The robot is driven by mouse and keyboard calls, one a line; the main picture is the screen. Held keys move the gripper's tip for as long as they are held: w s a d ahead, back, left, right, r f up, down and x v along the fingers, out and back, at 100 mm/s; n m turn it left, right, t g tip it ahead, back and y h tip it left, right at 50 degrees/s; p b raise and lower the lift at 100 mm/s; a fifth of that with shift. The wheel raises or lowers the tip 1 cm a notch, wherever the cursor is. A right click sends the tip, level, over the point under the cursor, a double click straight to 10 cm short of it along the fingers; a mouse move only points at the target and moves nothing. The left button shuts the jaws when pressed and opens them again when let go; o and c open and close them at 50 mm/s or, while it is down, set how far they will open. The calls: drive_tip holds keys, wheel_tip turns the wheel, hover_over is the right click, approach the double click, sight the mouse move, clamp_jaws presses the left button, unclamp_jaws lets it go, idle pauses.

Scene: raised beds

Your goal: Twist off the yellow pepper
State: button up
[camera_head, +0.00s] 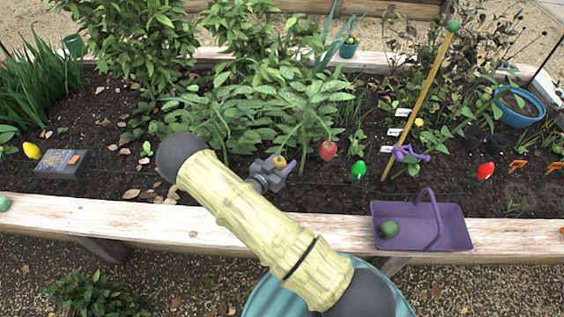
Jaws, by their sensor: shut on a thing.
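The yellow pepper (280,162), orange-yellow and small in view, shows at the tips of my gripper (280,168), low in front of the leafy pepper plant (285,105) in the middle of the bed. My gripper is shut on it, and the grey fingers hide part of it. Whether its stem is joined to the plant cannot be seen. A red pepper (328,150) hangs to the right of my gripper, and a green one (358,169) is farther right, low over the soil.
A purple trug (450,237) with a raised handle stands on the front wooden ledge (150,214), with a green item (389,229) inside. A bamboo cane (421,98) stands upright to the right.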

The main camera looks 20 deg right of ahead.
drive_tip(key=shift+m+b, duration=0.3)
drive_tip(key=shift+m, duration=0.7)
drive_tip(key=shift+f+m, duration=0.1)
drive_tip(key=shift+m, duration=0.4)
drive_tip(key=shift+s+m+b, duration=0.1)
drive_tip(key=shift+m+b, duration=0.4)
drive_tip(key=shift+m, duration=0.1)
drive_tip(key=shift+m+b, duration=0.3)
drive_tip(key=shift+m, duration=0.3)
drive_tip(key=shift+m, duration=0.5)
drive_tip(key=shift+s+f+m+b, duration=0.1)
drive_tip(key=shift+m+b, duration=1.15)
drive_tip(key=shift+m, duration=0.45)
